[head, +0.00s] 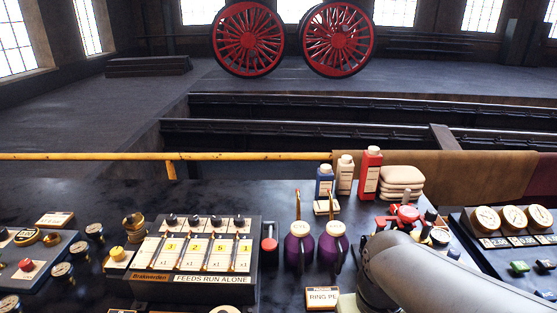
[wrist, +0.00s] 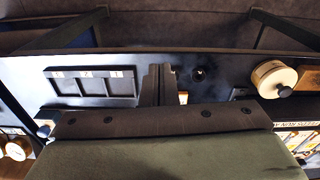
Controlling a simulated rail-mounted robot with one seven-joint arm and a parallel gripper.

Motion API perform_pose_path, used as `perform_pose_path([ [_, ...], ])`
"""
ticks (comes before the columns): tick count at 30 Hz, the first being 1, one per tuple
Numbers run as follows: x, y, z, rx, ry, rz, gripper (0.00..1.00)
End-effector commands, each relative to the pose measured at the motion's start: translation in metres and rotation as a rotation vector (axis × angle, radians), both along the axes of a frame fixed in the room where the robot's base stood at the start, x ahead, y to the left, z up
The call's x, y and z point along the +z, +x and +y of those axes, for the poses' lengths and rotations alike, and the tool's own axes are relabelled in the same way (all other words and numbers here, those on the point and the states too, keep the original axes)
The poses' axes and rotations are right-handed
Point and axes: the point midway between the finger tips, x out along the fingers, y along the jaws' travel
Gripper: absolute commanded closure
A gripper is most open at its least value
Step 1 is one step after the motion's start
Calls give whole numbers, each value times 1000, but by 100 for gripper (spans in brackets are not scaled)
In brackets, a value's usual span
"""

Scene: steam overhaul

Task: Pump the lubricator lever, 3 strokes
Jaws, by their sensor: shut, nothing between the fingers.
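The lubricator (head: 190,289) is a dark box at the front, left of centre in the head view, with a row of black knobs, numbered windows and a "FEEDS RUN ALONE" label. A lever with a red end (head: 269,243) stands at its right side. In the wrist view, part of a similar labelled panel (wrist: 297,119) shows at the right edge; I cannot make out the lever there. My gripper (wrist: 163,70) is shut and empty, over a dark panel with a three-window frame. It is not visible in the head view, where my arm fills the lower right.
Two purple oil cans (head: 299,249) (head: 333,246) stand right of the lever. Bottles (head: 345,174) and folded cloths (head: 401,182) are behind them. A "RING" card (head: 322,297) lies in front. Gauges (head: 512,218) stand right. A yellow rail (head: 90,156) runs behind the bench.

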Motion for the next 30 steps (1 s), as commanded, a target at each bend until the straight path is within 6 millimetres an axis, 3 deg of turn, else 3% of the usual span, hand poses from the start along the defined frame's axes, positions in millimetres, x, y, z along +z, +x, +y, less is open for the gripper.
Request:
perform_pose_path([
  [5, 43, 71, 28, 327, -43, 18, 100],
  [9, 76, 132, 65, 648, -65, 40, 100],
  [15, 110, 202, 124, 1075, -64, 57, 100],
  [22, 130, 246, 168, 1390, -40, 56, 100],
  [30, 136, 258, 180, 1487, -30, 51, 100],
])
